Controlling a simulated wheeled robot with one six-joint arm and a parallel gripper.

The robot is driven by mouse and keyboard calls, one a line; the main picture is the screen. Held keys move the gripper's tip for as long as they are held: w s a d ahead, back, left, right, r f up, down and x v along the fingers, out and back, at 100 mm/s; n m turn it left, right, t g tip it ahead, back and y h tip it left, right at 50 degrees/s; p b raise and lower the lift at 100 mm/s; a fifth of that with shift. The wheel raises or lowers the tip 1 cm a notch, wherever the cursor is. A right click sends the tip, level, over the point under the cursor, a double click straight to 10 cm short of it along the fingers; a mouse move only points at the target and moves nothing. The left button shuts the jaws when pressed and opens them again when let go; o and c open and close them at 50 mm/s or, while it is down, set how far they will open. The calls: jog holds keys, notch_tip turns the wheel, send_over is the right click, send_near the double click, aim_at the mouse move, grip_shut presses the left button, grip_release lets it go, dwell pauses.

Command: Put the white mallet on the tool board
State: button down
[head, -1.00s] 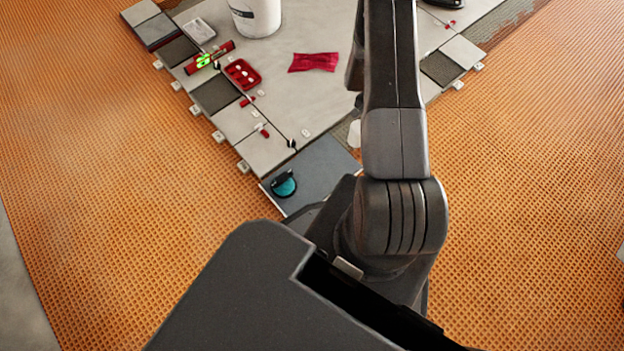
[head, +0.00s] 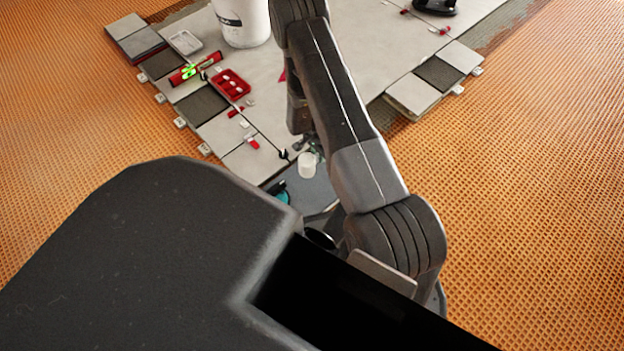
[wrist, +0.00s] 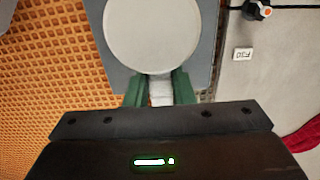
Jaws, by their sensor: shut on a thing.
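The white mallet shows its round white head (wrist: 152,35) and a short bit of pale handle in the wrist view. My gripper (wrist: 160,90) is shut on the handle between its two green fingers. In the head view the mallet's head (head: 307,165) hangs below my forearm, over or near the blue-grey tool board (head: 318,192). The board (wrist: 112,75) also shows behind the mallet in the wrist view. I cannot tell whether the mallet touches the board. My arm and body hide much of the board.
A teal tool (head: 281,191) is partly hidden at the board's left edge. Beyond lie a red tray (head: 230,84), a red level (head: 192,70), a white bucket (head: 243,22) and loose clips. A black tool (head: 436,6) is at the far right. Orange matting surrounds the tiles.

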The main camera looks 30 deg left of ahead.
notch_tip(320, 180, down, 9)
jog(key=b, duration=0.2)
jog(key=shift+r+b, duration=0.1)
jog(key=shift+b, duration=0.25)
jog(key=c, duration=1.3)
grip_release()
jog(key=shift+o, duration=0.2)
notch_tip(320, 180, up, 12)
jog(key=p, duration=0.4)
